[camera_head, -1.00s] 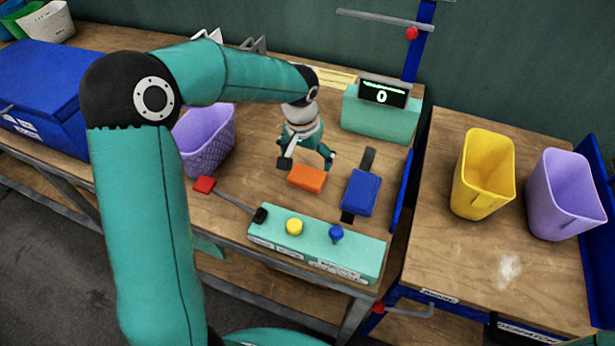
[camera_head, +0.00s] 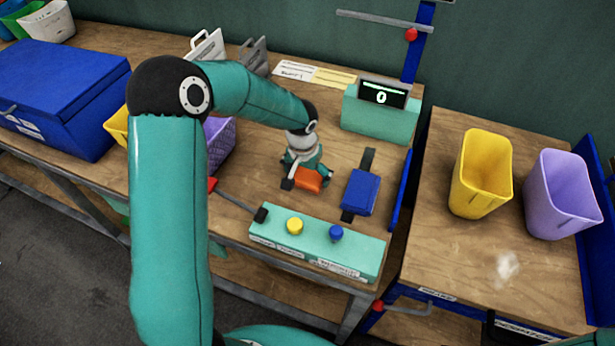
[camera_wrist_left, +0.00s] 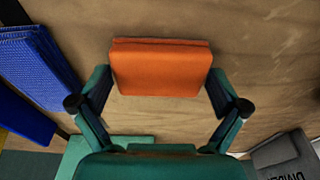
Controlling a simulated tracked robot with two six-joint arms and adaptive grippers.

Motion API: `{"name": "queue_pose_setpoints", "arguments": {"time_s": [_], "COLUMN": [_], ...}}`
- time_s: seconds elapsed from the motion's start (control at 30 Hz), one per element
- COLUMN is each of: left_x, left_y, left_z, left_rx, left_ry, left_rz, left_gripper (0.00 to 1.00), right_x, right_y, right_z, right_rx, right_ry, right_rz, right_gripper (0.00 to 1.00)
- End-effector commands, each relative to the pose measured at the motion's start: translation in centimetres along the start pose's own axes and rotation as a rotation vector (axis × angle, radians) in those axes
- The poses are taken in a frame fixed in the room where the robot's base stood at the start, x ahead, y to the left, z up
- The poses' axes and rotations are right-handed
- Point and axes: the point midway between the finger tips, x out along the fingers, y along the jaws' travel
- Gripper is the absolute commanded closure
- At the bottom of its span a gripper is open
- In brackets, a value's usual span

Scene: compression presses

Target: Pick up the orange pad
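The orange pad (camera_head: 308,180) lies on the wooden table between the purple basket and the blue pad. My left gripper (camera_head: 305,173) is down over it, partly hiding it in the head view. In the left wrist view the orange pad (camera_wrist_left: 160,68) sits between the two spread fingers of my left gripper (camera_wrist_left: 160,88). The fingers are open, one at each side of the pad and close to its edges. I cannot tell whether they touch it. My right gripper is not in view.
A blue pad (camera_head: 360,192) lies right of the orange pad. A teal button panel (camera_head: 318,254) stands in front, and a teal box with a display (camera_head: 380,119) behind. A purple basket (camera_head: 220,150) is at left. Yellow (camera_head: 466,194) and purple (camera_head: 560,220) bins stand on the right table.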

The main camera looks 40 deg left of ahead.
Motion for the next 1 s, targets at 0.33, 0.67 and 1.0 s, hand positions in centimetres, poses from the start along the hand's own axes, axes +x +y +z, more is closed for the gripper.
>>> {"name": "queue_pose_setpoints", "arguments": {"time_s": [0.33, 0.67, 1.0], "left_x": [0.0, -1.2, -7.6], "left_y": [0.0, 0.0, 0.1], "left_z": [0.0, -0.3, -1.4], "left_rx": [0.000, -0.001, 0.000], "left_ry": [0.000, 0.003, 0.009], "left_rz": [0.000, -0.001, 0.001], "left_gripper": [0.25, 0.25, 0.25], "right_x": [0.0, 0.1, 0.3], "right_y": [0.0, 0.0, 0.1], "right_z": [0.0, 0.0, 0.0], "right_rx": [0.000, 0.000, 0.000], "right_ry": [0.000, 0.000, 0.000], "right_rz": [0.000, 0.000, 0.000], "right_gripper": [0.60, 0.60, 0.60]}}
